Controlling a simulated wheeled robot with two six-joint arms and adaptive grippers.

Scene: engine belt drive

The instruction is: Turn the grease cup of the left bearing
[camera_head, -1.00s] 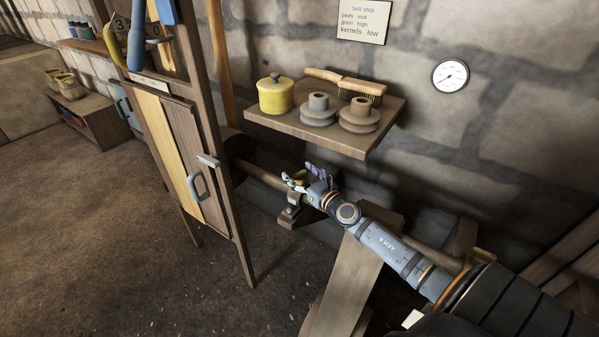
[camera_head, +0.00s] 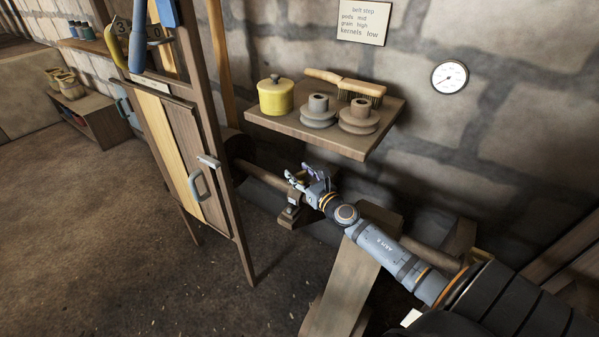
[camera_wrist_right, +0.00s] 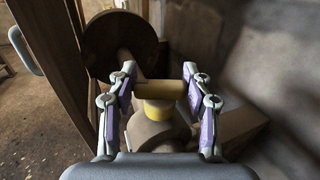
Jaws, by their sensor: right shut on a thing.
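The yellow grease cup (camera_wrist_right: 158,109) with its crossbar handle (camera_wrist_right: 160,90) sits upright on the left bearing (camera_wrist_right: 155,138) in the right wrist view. My right gripper (camera_wrist_right: 160,86) has one finger at each end of the crossbar and is shut on it. In the head view my right gripper (camera_head: 298,178) is over the left bearing (camera_head: 291,213), below the wall shelf. The cup is hard to make out there, behind the fingers. My left gripper is not in view.
A shaft (camera_head: 262,175) runs from the bearing to a dark pulley (camera_wrist_right: 120,45). A wooden shelf (camera_head: 290,128) with a yellow pot (camera_head: 276,97), two stepped pulleys and a brush overhangs the gripper. A wooden cabinet frame (camera_head: 228,190) stands close on the left.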

